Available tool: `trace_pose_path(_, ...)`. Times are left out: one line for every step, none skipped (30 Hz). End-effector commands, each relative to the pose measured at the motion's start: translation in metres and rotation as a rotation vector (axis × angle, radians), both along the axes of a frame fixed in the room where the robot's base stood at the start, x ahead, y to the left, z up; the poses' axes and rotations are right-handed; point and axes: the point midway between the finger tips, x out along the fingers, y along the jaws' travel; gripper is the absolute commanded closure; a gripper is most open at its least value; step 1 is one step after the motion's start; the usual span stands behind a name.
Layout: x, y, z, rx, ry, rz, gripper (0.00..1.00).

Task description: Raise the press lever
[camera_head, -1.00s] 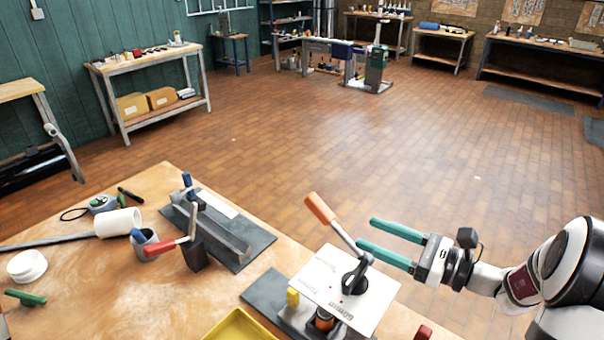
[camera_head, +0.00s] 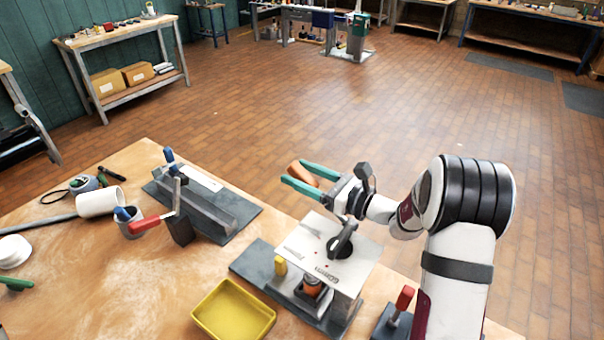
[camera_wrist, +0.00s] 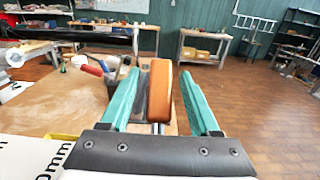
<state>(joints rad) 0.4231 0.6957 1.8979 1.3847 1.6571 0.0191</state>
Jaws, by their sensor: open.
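The press lever has an orange handle (camera_head: 300,172) and a dark pivot (camera_head: 340,245) on the press, which has a white top plate (camera_head: 310,262). My gripper (camera_head: 292,172) is open, with its two green fingers on either side of the handle. The gripper hides part of the lever's shaft in the head view.
A yellow tray (camera_head: 233,310) lies left of the press on the wooden bench (camera_head: 120,270). A fixture with a red-handled lever (camera_head: 150,222) stands further left. Another red handle (camera_head: 404,298) stands right of the press, close to my arm.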

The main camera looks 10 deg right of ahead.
Motion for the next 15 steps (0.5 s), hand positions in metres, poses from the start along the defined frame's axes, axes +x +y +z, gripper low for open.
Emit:
trace_pose_path(0.0004,0.0003,0.0,0.0,0.0,0.0,0.38)
trace_pose_path(0.0005,0.0004,0.0001,0.0,0.0,0.0,0.38)
trace_pose_path(0.0004,0.0003,0.0001,0.0,0.0,0.0,0.38)
trace_pose_path(0.0004,0.0002,0.0001,0.0,0.0,0.0,0.38)
trace_pose_path(0.0004,0.0002,0.0001,0.0,0.0,0.0,0.38)
trace_pose_path(0.0003,0.0001,0.0001,0.0,0.0,0.0,0.38)
trace_pose_path(0.0003,0.0001,0.0001,0.0,0.0,0.0,0.43)
trace_pose_path(0.0002,0.0001,0.0001,0.0,0.0,0.0,0.48)
trace_pose_path(0.0002,0.0001,0.0001,0.0,0.0,0.0,0.55)
trace_pose_path(0.0002,0.0001,0.0001,0.0,0.0,0.0,0.61)
trace_pose_path(0.0001,0.0,0.0001,0.0,0.0,0.0,0.66)
trace_pose_path(0.0001,0.0,0.0001,0.0,0.0,0.0,0.73)
trace_pose_path(0.0001,0.0,0.0001,0.0,0.0,0.0,0.79)
trace_pose_path(0.0001,0.0001,0.0001,0.0,0.0,0.0,0.84)
trace_pose_path(0.0001,0.0001,0.0001,0.0,0.0,0.0,0.92)
